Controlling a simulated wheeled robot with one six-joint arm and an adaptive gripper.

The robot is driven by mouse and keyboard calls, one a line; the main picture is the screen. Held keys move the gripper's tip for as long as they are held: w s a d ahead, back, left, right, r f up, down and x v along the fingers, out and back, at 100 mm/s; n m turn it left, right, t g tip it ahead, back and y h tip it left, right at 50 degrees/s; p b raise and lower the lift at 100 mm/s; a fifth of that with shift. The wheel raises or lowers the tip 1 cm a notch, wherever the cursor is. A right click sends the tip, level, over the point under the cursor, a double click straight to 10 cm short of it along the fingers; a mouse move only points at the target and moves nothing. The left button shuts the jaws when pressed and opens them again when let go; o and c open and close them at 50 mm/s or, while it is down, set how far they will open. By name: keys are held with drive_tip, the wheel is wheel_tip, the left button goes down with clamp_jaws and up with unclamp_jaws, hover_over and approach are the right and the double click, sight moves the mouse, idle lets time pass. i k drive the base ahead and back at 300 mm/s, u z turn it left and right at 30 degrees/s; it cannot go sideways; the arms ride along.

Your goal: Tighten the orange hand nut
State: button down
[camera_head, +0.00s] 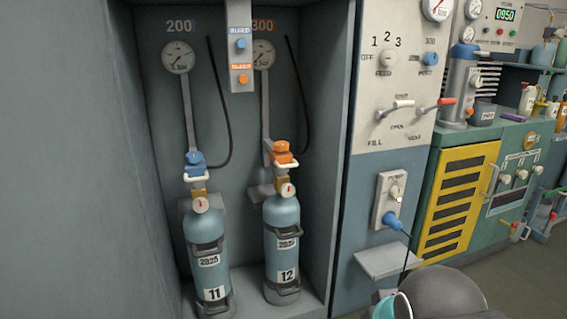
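The orange hand nut (281,147) sits at the top of the right cylinder (282,229), which is marked 12. It is at the valve, above a white handle and a small gauge. A grey pipe runs up from it to the round gauge under the orange 300. I cannot tell from this view how tight the nut is. A blue hand nut (194,160) sits at the top of the left cylinder (206,253), marked 11. My gripper is not in view; a grey rounded part with a teal ring at the bottom right seems to be my arm.
The cylinders stand in a grey recess with side walls (330,150). A bleed panel (240,60) with blue and orange buttons hangs above, between the gauges. A control panel (400,100) with levers, a small shelf (391,261) and a yellow-vented green cabinet (458,197) stand right.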

sight(281, 146)
drive_tip(key=u, duration=0.05)
drive_tip(key=k, duration=0.65)
drive_tip(key=z, duration=0.55)
drive_tip(key=i, duration=0.75)
drive_tip(key=z, duration=0.55)
drive_tip(key=i, duration=0.8)
drive_tip(key=u, duration=0.25)
